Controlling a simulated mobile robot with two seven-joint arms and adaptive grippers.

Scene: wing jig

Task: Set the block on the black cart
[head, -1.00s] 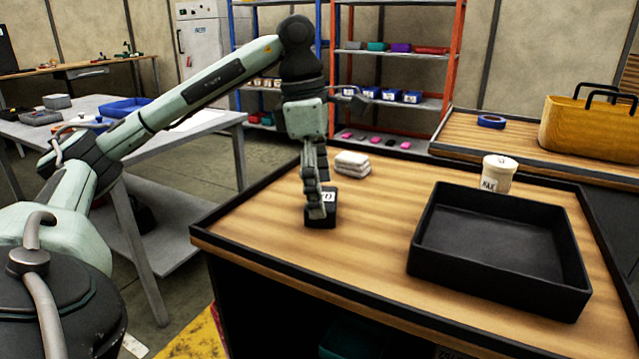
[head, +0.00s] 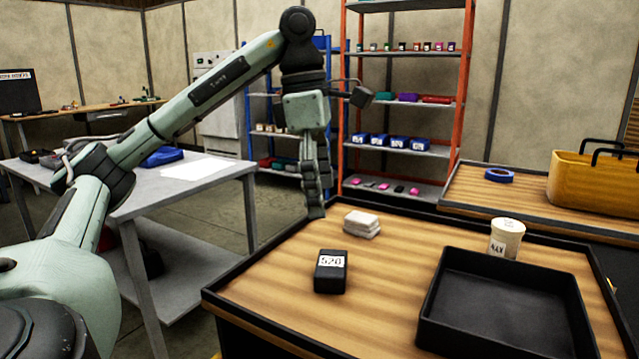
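The block (head: 330,272) is small and black with a white label reading 520. It rests on the wooden top of the black-rimmed cart (head: 257,328), near its left front part. My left gripper (head: 316,212) points down above and behind the block in the picture, apart from it. Its fingers are seen edge-on, so I cannot tell whether they are open or shut; nothing shows between them. My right gripper is not in view.
On the same top are a white folded stack (head: 361,224), a white jar (head: 506,239) and a large black tray (head: 440,322). A grey table (head: 225,180) stands at left. Shelves stand behind. Bare wood surrounds the block.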

